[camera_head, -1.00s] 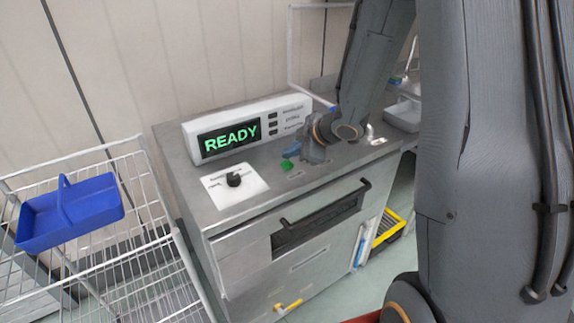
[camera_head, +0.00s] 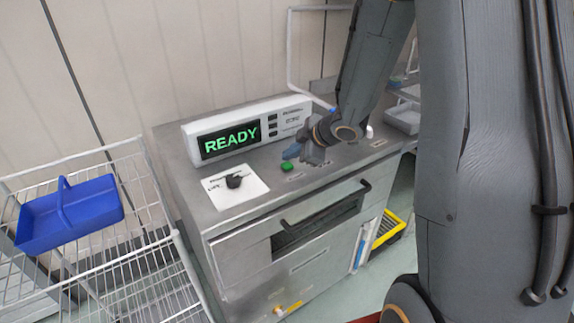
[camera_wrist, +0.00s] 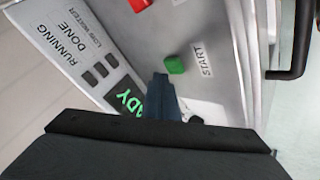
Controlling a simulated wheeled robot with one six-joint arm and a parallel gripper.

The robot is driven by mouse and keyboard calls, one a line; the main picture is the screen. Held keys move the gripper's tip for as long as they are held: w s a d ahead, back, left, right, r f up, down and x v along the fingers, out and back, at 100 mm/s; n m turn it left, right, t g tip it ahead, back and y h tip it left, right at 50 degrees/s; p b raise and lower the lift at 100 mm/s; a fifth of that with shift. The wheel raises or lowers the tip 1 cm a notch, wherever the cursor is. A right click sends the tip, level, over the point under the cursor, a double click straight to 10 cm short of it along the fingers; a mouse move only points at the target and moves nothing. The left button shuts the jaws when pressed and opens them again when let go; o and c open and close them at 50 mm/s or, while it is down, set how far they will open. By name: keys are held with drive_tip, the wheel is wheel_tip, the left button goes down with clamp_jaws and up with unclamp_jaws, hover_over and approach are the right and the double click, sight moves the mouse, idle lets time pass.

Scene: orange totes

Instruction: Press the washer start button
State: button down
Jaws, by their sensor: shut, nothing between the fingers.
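The washer's green start button (camera_head: 287,166) is on the steel top, in front of the display panel. In the wrist view the green button (camera_wrist: 175,65) lies beside a label reading START (camera_wrist: 203,60). My gripper (camera_head: 291,152) is just behind the button in the head view, its blue fingers together and empty. In the wrist view the closed fingertips (camera_wrist: 160,80) point toward the button, with a small gap in the picture. Exact height above the top is hard to tell. The display (camera_head: 230,139) reads READY in green.
A black knob (camera_head: 234,181) on a white plate is left of the button. A red part (camera_wrist: 138,4) shows at the wrist view's top edge. The washer's front handle (camera_head: 325,203) sticks out. A wire rack with a blue caddy (camera_head: 70,208) stands at left.

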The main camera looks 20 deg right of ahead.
sight(290, 166)
drive_tip(key=shift+f, duration=0.1)
idle(0.7)
drive_tip(key=shift+f, duration=0.35)
drive_tip(key=shift+f+b, duration=0.45)
drive_tip(key=shift+b, duration=0.05)
idle(0.7)
drive_tip(key=shift+r, duration=0.1)
drive_tip(key=shift+r+p, duration=0.8)
drive_tip(key=shift+p, duration=0.25)
wheel_tip(290, 166, up, 5)
drive_tip(key=p, duration=0.5)
idle(0.7)
